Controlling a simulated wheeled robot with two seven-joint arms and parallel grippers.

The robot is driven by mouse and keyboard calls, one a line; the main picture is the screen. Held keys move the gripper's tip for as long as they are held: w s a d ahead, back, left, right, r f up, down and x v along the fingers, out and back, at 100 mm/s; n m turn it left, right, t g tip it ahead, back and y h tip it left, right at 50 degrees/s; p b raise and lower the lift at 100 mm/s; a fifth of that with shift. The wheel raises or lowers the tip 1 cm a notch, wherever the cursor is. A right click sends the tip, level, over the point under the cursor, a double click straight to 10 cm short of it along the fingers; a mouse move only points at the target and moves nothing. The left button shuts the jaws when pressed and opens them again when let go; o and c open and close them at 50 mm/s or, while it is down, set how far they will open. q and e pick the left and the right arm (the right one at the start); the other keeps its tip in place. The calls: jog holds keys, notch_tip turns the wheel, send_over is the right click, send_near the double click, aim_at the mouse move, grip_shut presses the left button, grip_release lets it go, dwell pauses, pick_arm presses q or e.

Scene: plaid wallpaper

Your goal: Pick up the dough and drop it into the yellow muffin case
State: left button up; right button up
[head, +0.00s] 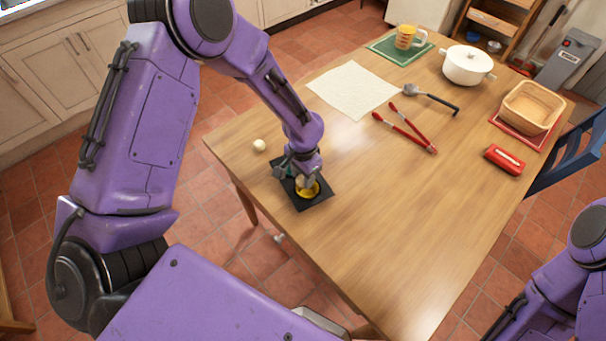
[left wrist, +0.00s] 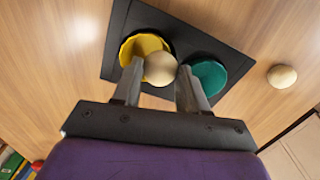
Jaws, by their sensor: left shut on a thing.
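My left gripper (head: 305,180) is shut on a pale dough ball (left wrist: 161,68), which shows between the two fingertips in the left wrist view. The yellow muffin case (head: 308,192) sits on a black mat (head: 318,201) near the table's left edge. In the left wrist view the yellow case (left wrist: 138,43) lies just behind the held dough, which overlaps its right side. I cannot tell the height of the dough over the case. A green case (left wrist: 209,75) sits beside it on the mat. My right gripper is out of view; only part of that arm shows.
A second dough ball (head: 259,145) lies on the wooden table left of the mat. Farther back are a cream cloth (head: 353,90), red tongs (head: 408,128), a ladle (head: 432,97), a white pot (head: 467,66) and a basket (head: 532,107). The front table area is clear.

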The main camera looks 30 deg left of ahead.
pick_arm(q)
jog(key=shift+r, duration=0.1)
jog(key=o, duration=1.1)
notch_tip(320, 180, up, 10)
jog(key=shift+r+b, duration=0.25)
jog(key=shift+b, duration=0.15)
